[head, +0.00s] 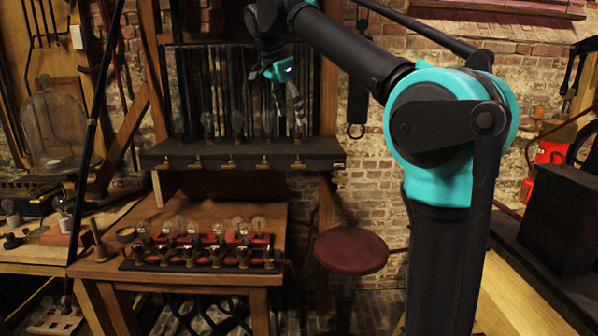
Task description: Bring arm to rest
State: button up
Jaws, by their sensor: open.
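My gripper (287,101) is in the upper middle of the head view, at the end of my raised teal and black arm. It points downward, with its fingers apart and nothing seen between them. It appears above the right part of the dark shelf (325,153), in front of the dark vertical strips on the back wall. I cannot tell how far it is from the shelf. Glass bulbs (238,122) stand along the shelf. A wooden table (185,270) below bears a row of glass bulbs (220,228) on dark and red holders.
A red round stool (351,251) stands right of the table. A glass dome (54,125) and a side bench (30,265) are at the left. A dark box (562,220) and a red object (543,165) are at the right. Brick walls stand behind.

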jog(key=s+d+f+n, duration=0.15)
jog(key=d+f, duration=0.25)
jog(key=f, duration=0.4)
jog(key=s+d+f+n+y, duration=0.15)
jog(key=d+f, duration=0.25)
jog(key=f, duration=0.5)
jog(key=s+d+f+n, duration=0.1)
jog(key=d+f+n, duration=0.1)
jog(key=d+f, duration=0.45)
jog(key=s+d+f+n, duration=0.3)
jog(key=s+f, duration=0.7)
jog(key=f, duration=0.3)
jog(key=s+d+f+n+y, duration=0.1)
jog(key=s+d+f+n, duration=0.2)
jog(key=s+f, duration=0.7)
notch_tip(320, 180, down, 3)
jog(key=shift+d+r, duration=0.15)
jog(key=shift+d, duration=0.3)
jog(key=shift+c, duration=0.2)
